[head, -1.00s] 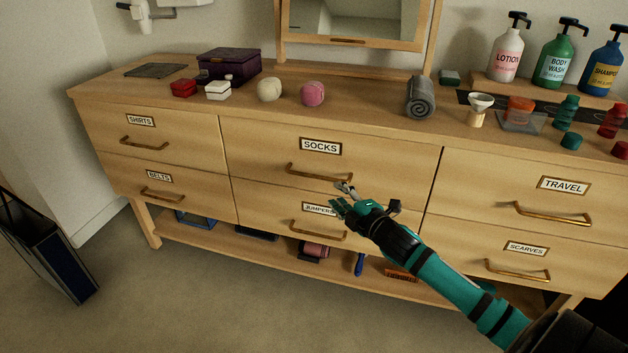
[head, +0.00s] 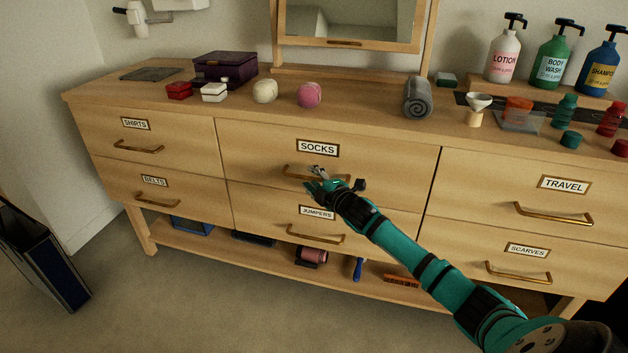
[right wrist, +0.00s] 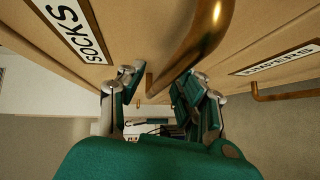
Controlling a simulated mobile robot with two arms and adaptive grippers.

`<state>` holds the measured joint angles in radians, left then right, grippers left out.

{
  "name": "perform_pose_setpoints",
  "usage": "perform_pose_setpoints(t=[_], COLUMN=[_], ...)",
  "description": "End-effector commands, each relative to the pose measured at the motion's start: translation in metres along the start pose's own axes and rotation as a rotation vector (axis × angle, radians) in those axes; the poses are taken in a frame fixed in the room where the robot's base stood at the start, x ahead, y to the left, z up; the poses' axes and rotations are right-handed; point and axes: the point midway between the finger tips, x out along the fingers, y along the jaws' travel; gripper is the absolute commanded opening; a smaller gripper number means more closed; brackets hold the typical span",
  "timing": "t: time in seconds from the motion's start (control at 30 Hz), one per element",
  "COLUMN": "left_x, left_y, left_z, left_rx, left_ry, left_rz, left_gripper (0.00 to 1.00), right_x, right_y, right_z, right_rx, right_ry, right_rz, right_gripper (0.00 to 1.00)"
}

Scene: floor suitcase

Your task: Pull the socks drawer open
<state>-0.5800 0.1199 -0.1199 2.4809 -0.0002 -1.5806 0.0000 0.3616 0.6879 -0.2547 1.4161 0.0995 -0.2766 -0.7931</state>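The socks drawer (head: 390,170) is closed, its front level with its neighbours, under a SOCKS label (head: 318,148). Its brass bar handle (head: 291,171) is partly hidden by my right gripper (head: 317,178), which is right at it. In the right wrist view the handle (right wrist: 192,48) passes close in front of the right gripper (right wrist: 160,84). The fingers there are spread apart, with part of the bar showing in the gap. I cannot tell whether either finger touches it. My left gripper is out of view.
The jumpers drawer handle (head: 316,236) is just below. The travel drawer (head: 480,190) and shirts drawer (head: 180,145) flank the socks drawer. A rolled grey towel (head: 418,97) and a pink ball (head: 309,95) sit on top.

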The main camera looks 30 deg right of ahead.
Motion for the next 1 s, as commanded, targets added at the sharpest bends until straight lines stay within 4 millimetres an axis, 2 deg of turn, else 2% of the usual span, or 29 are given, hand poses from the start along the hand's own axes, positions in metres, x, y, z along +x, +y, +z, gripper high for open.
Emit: perform_pose_setpoints(t=[0.13,0.3,0.4,1.0], left_x=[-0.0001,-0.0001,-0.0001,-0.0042], left_y=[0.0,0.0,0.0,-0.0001], left_z=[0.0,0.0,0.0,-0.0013], left_rx=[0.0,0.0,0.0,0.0], left_ry=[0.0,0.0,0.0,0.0], left_rz=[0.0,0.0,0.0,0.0], left_gripper=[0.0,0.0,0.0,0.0], right_x=[-0.0002,-0.0003,-0.0003,-0.0049], right_y=[0.0001,0.0,0.0002,0.0007], right_z=[-0.0002,-0.0002,-0.0002,-0.0058], right_rx=[0.001,0.001,0.001,0.005], right_ry=[0.0,0.0,0.0,0.003], right_rz=[0.0,0.0,0.0,0.001], right_gripper=[0.32,0.1,0.0,0.0])
